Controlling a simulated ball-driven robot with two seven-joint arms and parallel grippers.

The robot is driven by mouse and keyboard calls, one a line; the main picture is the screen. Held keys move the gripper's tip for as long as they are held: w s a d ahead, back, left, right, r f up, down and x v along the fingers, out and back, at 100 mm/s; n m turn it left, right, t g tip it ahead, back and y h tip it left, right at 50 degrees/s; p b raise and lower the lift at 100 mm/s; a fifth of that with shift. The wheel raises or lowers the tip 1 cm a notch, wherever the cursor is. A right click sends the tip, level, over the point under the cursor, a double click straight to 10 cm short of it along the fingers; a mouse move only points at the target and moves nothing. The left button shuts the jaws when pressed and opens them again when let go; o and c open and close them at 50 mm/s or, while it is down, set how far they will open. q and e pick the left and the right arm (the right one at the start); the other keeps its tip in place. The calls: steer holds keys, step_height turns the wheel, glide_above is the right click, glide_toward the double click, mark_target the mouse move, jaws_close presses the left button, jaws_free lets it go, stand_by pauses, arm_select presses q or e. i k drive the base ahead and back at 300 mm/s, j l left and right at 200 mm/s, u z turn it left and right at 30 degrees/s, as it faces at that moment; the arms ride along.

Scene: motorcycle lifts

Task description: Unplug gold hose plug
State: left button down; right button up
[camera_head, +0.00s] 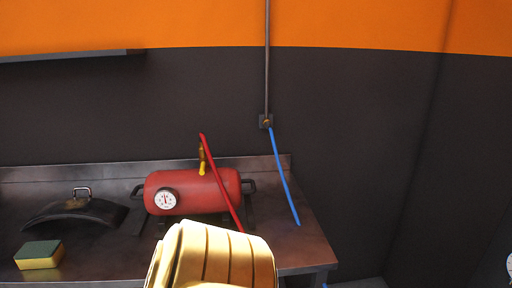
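A small gold fitting (202,158) stands upright on top of a red air tank (190,191) on the metal bench. A red hose (221,181) has its upper end beside this fitting and slants down to the right in front of the tank. I cannot tell which fitting is the gold hose plug. Neither of my grippers is in view.
The metal bench (290,247) has a raised back edge along the dark wall. A white dial gauge (166,199) faces out from the tank. A black handled object (75,211) and a green-and-yellow sponge (39,254) lie at left. A shelf (70,56) juts out above.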

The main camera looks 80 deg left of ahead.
mark_target(203, 154)
steer(key=u, duration=4.55)
steer(key=k+l, duration=0.1)
steer(key=l, duration=0.7)
steer(key=k+l, duration=0.15)
steer(key=l, duration=0.25)
